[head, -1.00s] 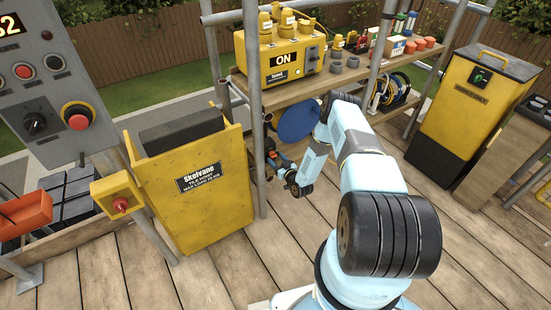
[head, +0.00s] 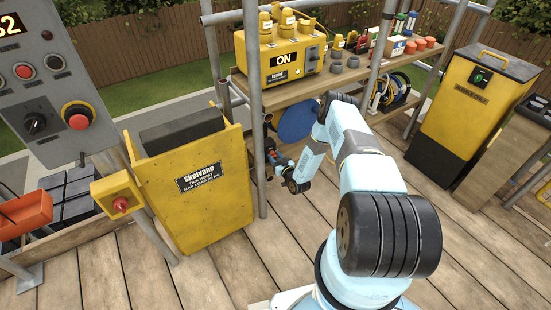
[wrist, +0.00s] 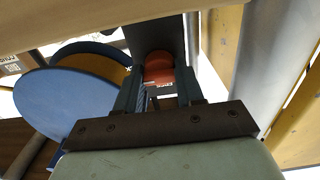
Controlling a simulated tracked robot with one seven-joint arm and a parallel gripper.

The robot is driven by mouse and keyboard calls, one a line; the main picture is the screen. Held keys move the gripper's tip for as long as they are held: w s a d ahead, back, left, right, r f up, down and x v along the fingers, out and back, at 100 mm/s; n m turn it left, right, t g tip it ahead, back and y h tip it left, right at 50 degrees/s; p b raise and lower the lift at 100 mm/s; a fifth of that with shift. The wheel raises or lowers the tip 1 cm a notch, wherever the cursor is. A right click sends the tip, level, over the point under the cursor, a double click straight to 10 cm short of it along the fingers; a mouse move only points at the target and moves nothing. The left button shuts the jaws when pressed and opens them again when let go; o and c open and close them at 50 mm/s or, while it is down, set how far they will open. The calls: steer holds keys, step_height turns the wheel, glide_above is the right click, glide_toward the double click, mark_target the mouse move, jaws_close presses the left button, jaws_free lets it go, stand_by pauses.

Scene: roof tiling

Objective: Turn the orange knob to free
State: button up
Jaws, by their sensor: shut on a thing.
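The orange knob (wrist: 158,66) shows in the wrist view between the two dark fingers of my gripper (wrist: 157,86), against a dark part behind it. The fingers are shut on its sides. Its pointer and markings are hidden, so I cannot read its position. In the head view my gripper is small, below the bench beside the scaffold pole, and the knob cannot be made out clearly there.
A blue disc (wrist: 65,105) is close at the left in the wrist view. A grey scaffold pole (head: 255,120) stands just left of my gripper. The wooden bench (head: 300,88) is above it. A yellow hoist bin (head: 205,205) stands left.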

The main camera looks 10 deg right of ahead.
steer(key=shift+c, duration=1.1)
steer(key=n, duration=0.3)
steer(key=shift+a+n, duration=0.1)
steer(key=shift+n, duration=0.2)
steer(key=n, duration=0.4)
steer(key=shift+a+n, duration=0.1)
steer(key=shift+n, duration=0.2)
steer(key=n, duration=0.5)
steer(key=shift+s+a+f, duration=0.1)
steer(key=shift+f, duration=0.05)
steer(key=shift+s+f+n, duration=0.1)
steer(key=shift+f+n, duration=0.05)
steer(key=shift+n, duration=2.25)
